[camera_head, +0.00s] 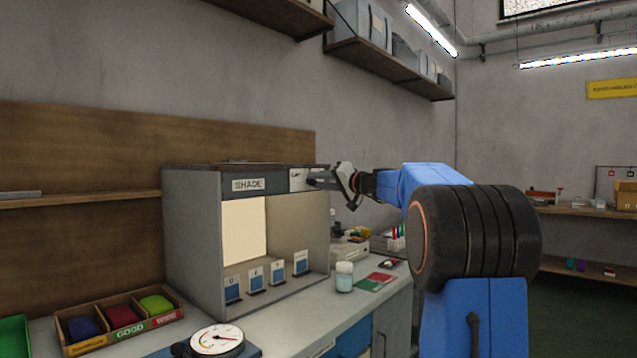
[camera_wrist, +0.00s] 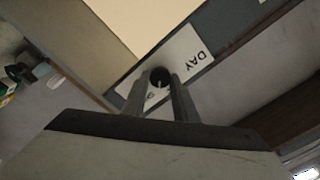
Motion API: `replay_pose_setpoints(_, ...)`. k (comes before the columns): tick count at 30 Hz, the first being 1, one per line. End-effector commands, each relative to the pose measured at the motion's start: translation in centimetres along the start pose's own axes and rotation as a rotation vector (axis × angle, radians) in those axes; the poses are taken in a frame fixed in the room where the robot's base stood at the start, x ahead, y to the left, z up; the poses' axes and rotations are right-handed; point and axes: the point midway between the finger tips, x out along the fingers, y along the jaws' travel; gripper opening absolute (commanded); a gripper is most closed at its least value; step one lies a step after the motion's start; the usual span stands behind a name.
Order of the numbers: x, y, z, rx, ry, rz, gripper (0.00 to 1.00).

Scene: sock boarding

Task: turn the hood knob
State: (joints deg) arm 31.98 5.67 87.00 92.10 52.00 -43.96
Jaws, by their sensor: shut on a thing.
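The grey shade hood (camera_head: 195,225) stands on the bench, with a "SHADE" label on its top front edge. The hood knob (camera_wrist: 160,76) is small, round and black with a light pointer line, on a white plate (camera_wrist: 190,55) marked "DAY" at one end; the lettering at the other end is partly hidden. My gripper (camera_wrist: 160,82) is shut on the knob, with one finger on each side of it. In the head view my gripper (camera_head: 314,180) reaches the hood's upper right front corner, and its fingers hide the knob there.
Inside the hood stand several blue-and-white cards (camera_head: 278,272). A lidded jar (camera_head: 344,276) and red and green swatches (camera_head: 376,282) lie right of the hood. A dial gauge (camera_head: 217,340) and a sorting tray (camera_head: 118,320) with coloured socks are in front and left.

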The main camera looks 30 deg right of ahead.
Motion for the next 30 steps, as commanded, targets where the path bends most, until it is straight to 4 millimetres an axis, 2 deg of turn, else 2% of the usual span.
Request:
replay_pose_setpoints(16, -0.03, 0.10, -0.03, 0.026, 0.001, 0.001, 0.04)
replay_pose_setpoints(17, -0.03, 0.10, -0.03, 0.026, 0.001, 0.001, 0.31)
replay_pose_setpoints(18, -0.03, 0.10, -0.03, 0.026, 0.001, 0.001, 0.41)
replay_pose_setpoints(19, -0.03, 0.10, -0.03, 0.026, 0.001, 0.001, 0.44)
replay_pose_setpoints(30, -0.40, 0.06, -0.04, 0.025, 0.001, 0.001, 0.44)
